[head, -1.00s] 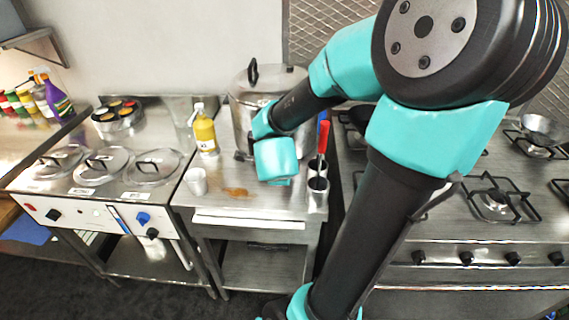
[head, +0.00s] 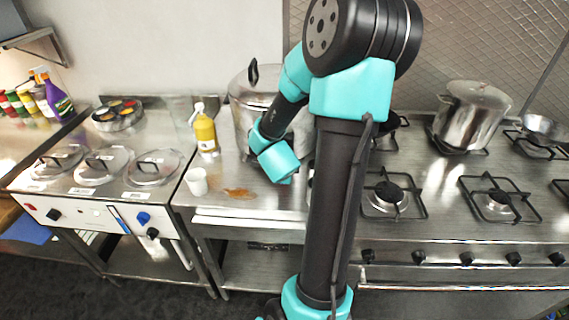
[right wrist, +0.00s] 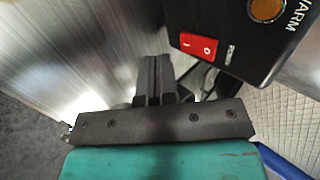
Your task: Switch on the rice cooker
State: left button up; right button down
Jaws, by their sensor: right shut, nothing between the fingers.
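The rice cooker (head: 245,90) is a large silver lidded pot on the steel counter in the head view, partly hidden by my right arm. In the right wrist view its black control box (right wrist: 222,55) shows at the upper right, with a red rocker switch (right wrist: 199,46) marked I and O and an orange lamp (right wrist: 265,9) by the word WARM. My right gripper (right wrist: 155,62) is shut and empty, its tips left of and slightly below the switch, apart from it in the picture. In the head view its fingers are hidden behind the teal wrist. My left gripper is not in view.
A yellow bottle (head: 205,134) and a white cup (head: 197,181) stand left of the cooker, near a brown spill (head: 239,193). Gas burners (head: 388,200) and a steel pot (head: 470,115) are to the right. A lidded counter unit (head: 98,185) is at left.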

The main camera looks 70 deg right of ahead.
jog(key=shift+w+d+f, duration=0.1)
jog(key=shift+w+d, duration=0.15)
jog(key=shift+d, duration=0.5)
jog(key=shift+w+d+f, duration=0.1)
jog(key=shift+w+d, duration=0.15)
jog(key=shift+d, duration=0.45)
jog(key=shift+d, duration=0.15)
jog(key=shift+r, duration=0.15)
jog(key=shift+r, duration=0.7)
jog(key=shift+s+a, duration=0.1)
jog(key=shift+a, duration=0.45)
jog(key=a+f+v, duration=0.1)
jog(key=v, duration=1.1)
jog(key=shift+s+a, duration=0.25)
jog(key=shift+f, duration=0.1)
